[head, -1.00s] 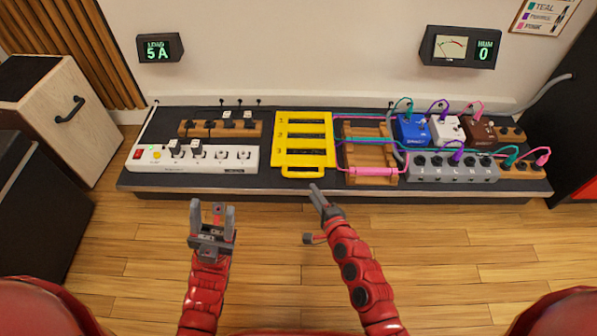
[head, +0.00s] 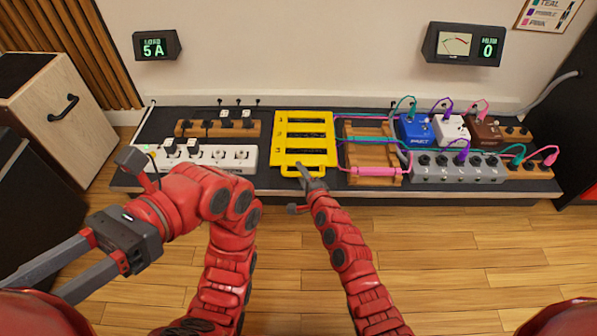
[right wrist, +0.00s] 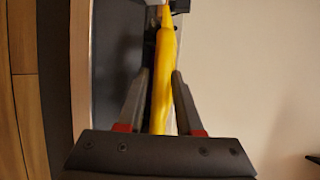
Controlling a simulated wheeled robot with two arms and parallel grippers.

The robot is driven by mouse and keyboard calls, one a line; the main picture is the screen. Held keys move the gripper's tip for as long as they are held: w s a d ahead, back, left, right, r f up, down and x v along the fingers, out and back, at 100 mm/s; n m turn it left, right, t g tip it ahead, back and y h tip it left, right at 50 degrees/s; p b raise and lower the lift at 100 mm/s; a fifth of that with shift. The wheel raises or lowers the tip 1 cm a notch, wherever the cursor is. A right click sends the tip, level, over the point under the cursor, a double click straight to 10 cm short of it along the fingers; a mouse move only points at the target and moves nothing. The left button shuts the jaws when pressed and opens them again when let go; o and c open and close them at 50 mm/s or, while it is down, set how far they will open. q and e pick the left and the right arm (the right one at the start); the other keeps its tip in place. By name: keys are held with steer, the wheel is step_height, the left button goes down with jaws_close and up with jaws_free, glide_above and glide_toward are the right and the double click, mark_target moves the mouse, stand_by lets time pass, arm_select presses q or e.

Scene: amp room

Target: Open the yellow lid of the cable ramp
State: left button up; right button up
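The cable ramp's yellow lid (head: 306,158) lies down flat on the dark board, with dark slots across it and a loop handle at its front edge. My right gripper (head: 301,168) is at this handle in the head view. In the right wrist view the yellow part (right wrist: 164,85) runs between the two fingers of the right gripper (right wrist: 161,78), which stand apart on either side of it. Whether they touch it is hard to tell. My left gripper (head: 35,285) is at the lower left of the head view, open and empty, far from the lid.
A white power strip (head: 220,157) is left of the ramp, partly behind my left arm. A wooden cable rack (head: 365,160) with pink and teal cables, a blue pedal (head: 411,130) and a grey box (head: 457,168) are to the right. The floor in front is clear.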

steer(key=shift+b+x, duration=0.45)
steer(key=shift+x, duration=0.5)
arm_select(q)
steer(key=s+a+f+t, duration=0.1)
steer(key=a+f+t, duration=0.1)
steer(key=s+a+f+m+t, duration=0.1)
steer(key=t, duration=0.1)
steer(key=shift+s+a+y, duration=0.3)
arm_select(e)
jaws_close()
